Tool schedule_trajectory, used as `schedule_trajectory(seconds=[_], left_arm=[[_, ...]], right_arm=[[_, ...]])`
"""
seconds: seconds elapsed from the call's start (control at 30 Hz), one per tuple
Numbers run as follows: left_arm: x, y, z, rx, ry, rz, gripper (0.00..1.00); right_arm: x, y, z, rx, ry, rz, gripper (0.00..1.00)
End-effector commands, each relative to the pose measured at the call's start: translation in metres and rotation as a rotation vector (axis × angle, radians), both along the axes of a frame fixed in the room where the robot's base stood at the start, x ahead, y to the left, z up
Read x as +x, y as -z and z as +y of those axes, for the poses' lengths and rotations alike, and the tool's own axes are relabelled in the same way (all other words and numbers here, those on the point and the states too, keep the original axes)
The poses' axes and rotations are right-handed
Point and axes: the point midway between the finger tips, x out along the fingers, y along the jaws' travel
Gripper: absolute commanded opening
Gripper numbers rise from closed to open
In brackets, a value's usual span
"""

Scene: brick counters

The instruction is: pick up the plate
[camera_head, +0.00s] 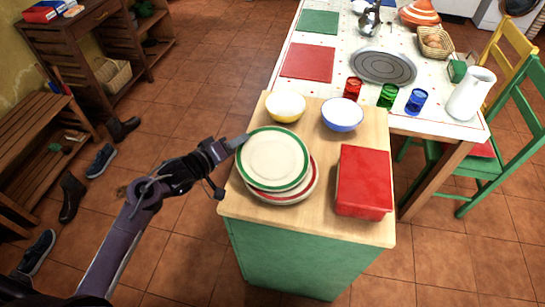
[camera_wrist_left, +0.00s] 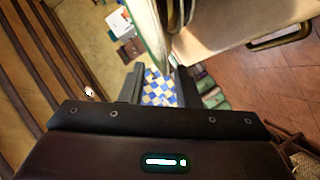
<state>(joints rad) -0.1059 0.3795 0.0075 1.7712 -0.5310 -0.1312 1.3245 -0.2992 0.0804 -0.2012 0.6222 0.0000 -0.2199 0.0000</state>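The plate (camera_head: 274,157) is white with a green rim. It is on top of a stack with red-rimmed plates (camera_head: 306,188) under it, on the wooden top of a green cabinet. My left gripper (camera_head: 238,143) comes in from the left, with its fingertips at the upper-left rim of the green-rimmed plate. In the left wrist view the two dark fingers (camera_wrist_left: 159,86) stand apart with a gap between them. A pale, green-edged rim, seen nearly edge-on, shows just above this gap; I cannot tell whether they touch it. My right gripper is not in view.
A red box (camera_head: 364,181) stands right of the plates. A yellow bowl (camera_head: 286,106) and a blue bowl (camera_head: 342,114) stand behind. The set table (camera_head: 335,85) adjoins, with glasses and a white jug (camera_head: 470,93). Shoes lie on the floor at left.

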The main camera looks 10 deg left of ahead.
Motion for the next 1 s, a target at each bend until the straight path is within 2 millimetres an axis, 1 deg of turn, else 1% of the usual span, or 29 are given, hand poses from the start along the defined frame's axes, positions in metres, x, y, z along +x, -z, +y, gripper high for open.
schedule_trajectory(seconds=[0.1, 0.27, 0.37, 0.5, 1.0], left_arm=[[0.0045, 0.0012, -0.0023, 0.001, -0.001, 0.000, 0.29], [0.0042, 0.0016, -0.0022, 0.001, -0.001, 0.000, 0.29], [0.0041, 0.0015, -0.0022, 0.001, -0.001, 0.000, 0.19], [0.0040, 0.0016, -0.0021, 0.001, -0.001, 0.000, 0.00], [0.0045, -0.0011, -0.0017, 0.000, -0.002, -0.004, 0.00]], right_arm=[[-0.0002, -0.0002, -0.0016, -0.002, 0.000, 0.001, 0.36], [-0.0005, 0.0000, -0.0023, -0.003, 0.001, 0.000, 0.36], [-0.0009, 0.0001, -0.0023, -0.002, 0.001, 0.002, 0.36], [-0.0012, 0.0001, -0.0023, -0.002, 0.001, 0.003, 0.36], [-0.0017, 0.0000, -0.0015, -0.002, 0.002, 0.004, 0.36]])
